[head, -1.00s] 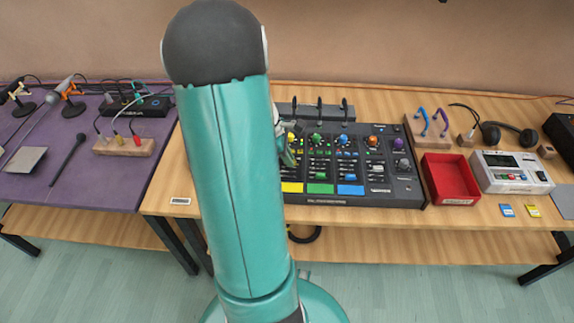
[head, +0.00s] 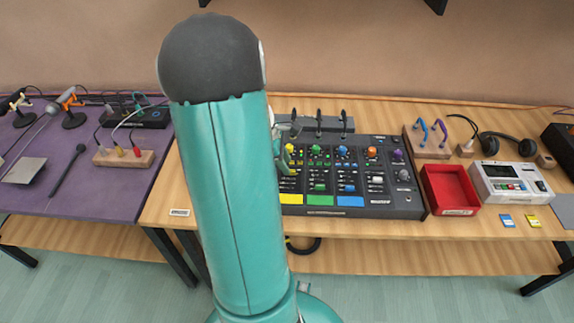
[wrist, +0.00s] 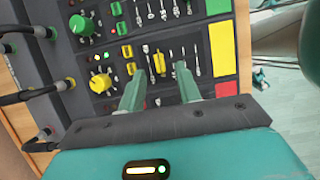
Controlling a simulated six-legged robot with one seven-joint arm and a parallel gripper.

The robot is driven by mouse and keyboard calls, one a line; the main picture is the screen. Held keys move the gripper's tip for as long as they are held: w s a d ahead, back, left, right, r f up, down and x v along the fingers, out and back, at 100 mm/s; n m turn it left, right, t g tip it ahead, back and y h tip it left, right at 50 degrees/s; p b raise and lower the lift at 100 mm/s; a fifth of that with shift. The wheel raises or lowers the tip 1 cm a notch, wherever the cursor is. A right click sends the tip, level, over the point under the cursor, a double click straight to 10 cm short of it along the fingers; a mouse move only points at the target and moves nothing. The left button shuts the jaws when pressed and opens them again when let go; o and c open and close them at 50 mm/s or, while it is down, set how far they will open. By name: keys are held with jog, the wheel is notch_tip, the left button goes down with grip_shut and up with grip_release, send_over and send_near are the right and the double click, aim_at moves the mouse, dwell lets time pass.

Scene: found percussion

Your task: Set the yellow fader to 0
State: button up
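The yellow fader (wrist: 159,64) shows in the wrist view as a small upright yellow cap on the mixer (head: 408,206), in the strip in line with the yellow label (wrist: 223,48). Scale marks cannot be read. My gripper (wrist: 160,70) is open, one finger on each side of the yellow fader in the picture. Nothing is between the fingers except the view of the cap; contact cannot be told. In the head view my arm covers the mixer's left part, and the yellow fader cannot be made out.
A yellow knob (wrist: 100,83) and a green knob (wrist: 82,25) stand on the mixer, with other faders close by. Cables (wrist: 40,92) plug into its back. A red tray (head: 450,190) and a white device (head: 511,184) stand to the right. A purple table (head: 105,190) is left.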

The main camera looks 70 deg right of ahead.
jog(key=d+v, duration=0.1)
jog(key=v, duration=1)
jog(key=shift+a+r, duration=0.25)
jog(key=shift+a, duration=0.25)
jog(key=shift+w, duration=0.1)
jog(key=w+a+r+m+t+h, duration=0.1)
jog(key=w+a+r+t, duration=0.25)
jog(key=w+a, duration=0.55)
jog(key=w+a+r+t+h, duration=0.15)
jog(key=w+a+r, duration=0.35)
jog(key=a, duration=0.8)
jog(key=s+a+m+t+y, duration=0.1)
jog(key=a+t+y, duration=0.2)
jog(key=a, duration=1.9)
jog(key=shift+s+r+m+t, duration=0.2)
jog(key=shift+r+m+t, duration=0.15)
jog(key=shift+t, duration=0.65)
